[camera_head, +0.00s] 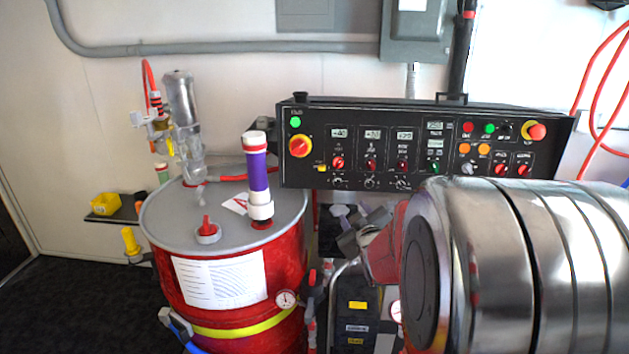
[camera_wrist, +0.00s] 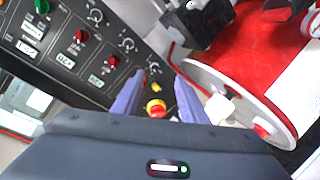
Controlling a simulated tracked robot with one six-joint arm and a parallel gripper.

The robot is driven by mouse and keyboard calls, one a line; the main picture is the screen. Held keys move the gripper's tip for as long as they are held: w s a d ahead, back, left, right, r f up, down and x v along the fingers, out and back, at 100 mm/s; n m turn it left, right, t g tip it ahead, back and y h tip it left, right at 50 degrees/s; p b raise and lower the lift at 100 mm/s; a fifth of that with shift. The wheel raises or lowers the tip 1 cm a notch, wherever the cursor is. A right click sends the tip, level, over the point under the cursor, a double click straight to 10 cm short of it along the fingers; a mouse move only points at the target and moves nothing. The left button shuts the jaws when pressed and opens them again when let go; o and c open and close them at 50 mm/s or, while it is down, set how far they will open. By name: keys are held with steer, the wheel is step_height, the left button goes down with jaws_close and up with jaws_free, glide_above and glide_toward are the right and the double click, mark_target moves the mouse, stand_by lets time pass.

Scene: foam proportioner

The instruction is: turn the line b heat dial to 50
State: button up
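The black control panel (camera_head: 350,112) carries a row of small dials with displays above them. Its labels are too small to read, so I cannot confirm which dial is line B heat. Red dials stand at the left (camera_head: 338,162), centre (camera_head: 371,163) and right (camera_head: 402,165) of one group. In the wrist view the panel appears tilted and roughly upside down, with two red dials visible, one nearer (camera_wrist: 112,60) and one farther left (camera_wrist: 81,36). My gripper (camera_wrist: 158,76) has purple fingers, open and apart, with no object held. A red-and-yellow switch (camera_wrist: 156,108) shows between them.
A red drum (camera_head: 220,275) with a grey lid stands left of the panel; its edge also fills the wrist view's right side (camera_wrist: 215,75). A white-and-purple tube (camera_head: 258,180) rises from the lid.

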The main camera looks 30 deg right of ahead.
mark_target(370, 185)
steer(key=s+d+f+n+t+h, duration=0.1)
steer(key=d+f+t, duration=0.1)
steer(key=d, duration=0.6)
steer(key=shift+s+d+t, duration=0.2)
steer(key=shift+d+t, duration=0.1)
steer(key=shift+d, duration=0.05)
steer(key=shift+w, duration=0.1)
steer(key=x, duration=1.3)
steer(key=shift+w+d, duration=0.25)
steer(key=shift+d, duration=0.05)
steer(key=c, duration=0.9)
steer(key=shift+d, duration=0.2)
jaws_close()
steer(key=shift+a, duration=0.2)
